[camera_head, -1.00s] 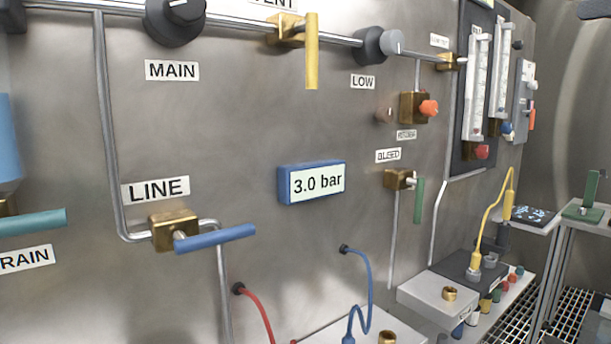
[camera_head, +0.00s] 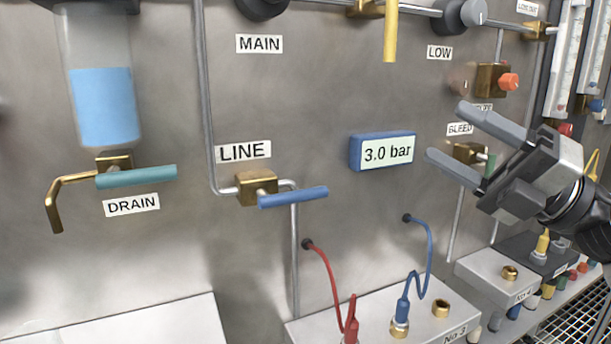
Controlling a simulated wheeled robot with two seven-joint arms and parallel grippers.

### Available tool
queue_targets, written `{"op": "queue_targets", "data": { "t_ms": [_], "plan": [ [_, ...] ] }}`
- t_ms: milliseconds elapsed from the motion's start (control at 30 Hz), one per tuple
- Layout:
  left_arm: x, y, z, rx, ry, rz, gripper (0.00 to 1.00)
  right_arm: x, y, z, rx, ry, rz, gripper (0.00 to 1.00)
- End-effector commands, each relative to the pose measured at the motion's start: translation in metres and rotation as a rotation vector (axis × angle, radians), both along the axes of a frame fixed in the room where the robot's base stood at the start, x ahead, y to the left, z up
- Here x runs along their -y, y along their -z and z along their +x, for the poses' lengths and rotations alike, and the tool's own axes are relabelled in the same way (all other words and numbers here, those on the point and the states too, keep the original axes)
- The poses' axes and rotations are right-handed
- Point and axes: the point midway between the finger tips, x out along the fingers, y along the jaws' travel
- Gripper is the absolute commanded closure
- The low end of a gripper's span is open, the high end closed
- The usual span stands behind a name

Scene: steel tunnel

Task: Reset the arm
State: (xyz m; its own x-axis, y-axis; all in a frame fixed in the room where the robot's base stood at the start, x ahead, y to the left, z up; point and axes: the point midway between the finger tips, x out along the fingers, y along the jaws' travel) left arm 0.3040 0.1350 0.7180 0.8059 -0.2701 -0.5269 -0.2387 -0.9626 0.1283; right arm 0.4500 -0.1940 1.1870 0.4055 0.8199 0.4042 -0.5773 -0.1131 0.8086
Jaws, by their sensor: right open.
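My right gripper (camera_head: 447,133) comes in from the right, with its two grey fingers spread and nothing between them. It hangs in front of the wall panel, by the BLEED valve (camera_head: 468,152), whose green handle it partly covers. The fingers point left towards the blue display (camera_head: 383,151) that reads 3.0 bar, and they stay apart from it. My left gripper is not in view.
The LINE valve (camera_head: 257,187) has a blue handle, and the DRAIN valve (camera_head: 115,163) a teal one below a blue-filled cylinder (camera_head: 104,108). Red (camera_head: 328,283) and blue (camera_head: 428,262) hoses run to a block (camera_head: 375,303). The wall between LINE and the display is clear.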

Motion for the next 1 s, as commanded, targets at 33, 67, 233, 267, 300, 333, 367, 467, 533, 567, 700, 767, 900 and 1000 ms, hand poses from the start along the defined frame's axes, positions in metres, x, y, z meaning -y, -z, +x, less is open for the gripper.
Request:
{"op": "queue_targets", "data": {
  "t_ms": [33,67,233,267,300,333,367,467,533,567,700,767,900,1000],
  "plan": [
    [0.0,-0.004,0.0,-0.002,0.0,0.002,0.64,-0.004,0.028,0.009,-0.135,-0.016,0.15,0.41],
    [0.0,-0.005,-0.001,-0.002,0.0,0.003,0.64,-0.004,0.044,0.014,-0.213,-0.017,0.24,0.41],
    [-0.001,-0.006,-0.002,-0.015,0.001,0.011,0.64,0.002,0.163,0.027,-0.707,0.086,0.703,0.41],
    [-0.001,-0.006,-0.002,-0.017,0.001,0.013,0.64,0.002,0.186,0.026,-0.792,0.115,0.77,0.41],
    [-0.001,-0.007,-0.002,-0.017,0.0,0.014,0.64,0.002,0.216,0.021,-0.903,0.155,0.849,0.41],
    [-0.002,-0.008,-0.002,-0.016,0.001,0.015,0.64,0.001,0.239,0.016,-0.983,0.185,0.904,0.41],
    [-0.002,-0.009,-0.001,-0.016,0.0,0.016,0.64,-0.001,0.26,0.009,-1.063,0.218,0.956,0.41],
    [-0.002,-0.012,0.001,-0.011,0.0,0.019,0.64,-0.009,0.329,-0.022,-1.323,0.325,1.105,0.41],
    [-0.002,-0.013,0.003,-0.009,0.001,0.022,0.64,-0.019,0.37,-0.05,-1.488,0.397,1.187,0.41],
    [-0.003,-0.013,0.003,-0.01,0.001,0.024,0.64,-0.023,0.384,-0.062,-1.553,0.425,1.218,0.41],
    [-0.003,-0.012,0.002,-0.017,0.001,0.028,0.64,-0.042,0.432,-0.113,-1.791,0.528,1.315,0.41],
    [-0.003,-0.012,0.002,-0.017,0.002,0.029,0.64,-0.048,0.444,-0.128,-1.858,0.556,1.34,0.41],
    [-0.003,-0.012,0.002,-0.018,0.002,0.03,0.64,-0.056,0.456,-0.146,-1.934,0.586,1.366,0.41],
    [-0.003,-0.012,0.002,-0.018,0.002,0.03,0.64,-0.057,0.457,-0.148,-1.942,0.588,1.368,0.41]
  ]
}}
